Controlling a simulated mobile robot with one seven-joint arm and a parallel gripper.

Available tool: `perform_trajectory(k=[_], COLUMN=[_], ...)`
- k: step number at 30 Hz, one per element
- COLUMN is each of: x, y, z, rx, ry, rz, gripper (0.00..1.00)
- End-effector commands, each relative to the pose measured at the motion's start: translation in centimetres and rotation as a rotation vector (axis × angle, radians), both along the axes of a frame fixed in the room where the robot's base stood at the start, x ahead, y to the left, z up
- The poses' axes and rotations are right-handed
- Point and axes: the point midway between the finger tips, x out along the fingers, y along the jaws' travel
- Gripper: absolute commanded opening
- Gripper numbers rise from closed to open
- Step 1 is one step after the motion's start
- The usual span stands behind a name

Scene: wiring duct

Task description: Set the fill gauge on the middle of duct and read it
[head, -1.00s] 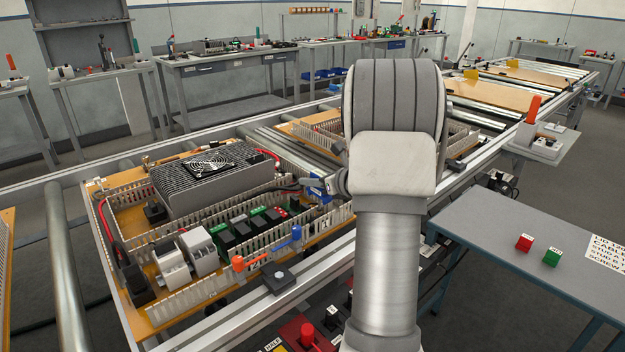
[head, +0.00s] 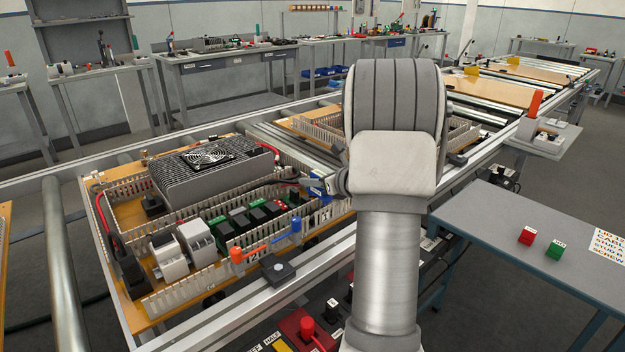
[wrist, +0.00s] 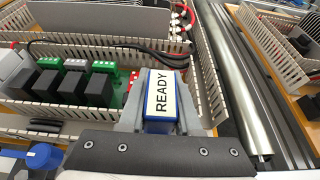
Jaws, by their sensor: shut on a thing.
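My gripper (head: 318,187) is shut on a blue block with a white label reading READY, apparently the fill gauge (head: 317,190). The gauge (wrist: 161,98) sits between the fingers in the wrist view, its label facing the camera. Grey slotted wiring duct runs around and across the board; its front run (head: 180,293) shows in the head view. My gripper is at the board's right end, beside a slotted duct wall (wrist: 207,75) in the wrist view. My arm hides part of that end, and I cannot tell whether the gauge touches the duct.
A finned grey unit (head: 212,172) with a fan, relays and dark cables fill the board. Orange (head: 237,255) and blue (head: 295,225) handles stand at its front edge. A roller (wrist: 240,85) lies right of the board. A side table (head: 480,235) at right holds red and green blocks.

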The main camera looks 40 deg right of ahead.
Motion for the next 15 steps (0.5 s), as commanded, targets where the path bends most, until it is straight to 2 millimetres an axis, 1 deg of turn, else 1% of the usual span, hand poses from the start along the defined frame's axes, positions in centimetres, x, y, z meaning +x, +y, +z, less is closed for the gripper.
perform_trajectory(k=[15], x=[0.0], y=[0.0], z=[-1.4], rx=[0.0], ry=[-0.001], rz=[0.0], gripper=[0.0])
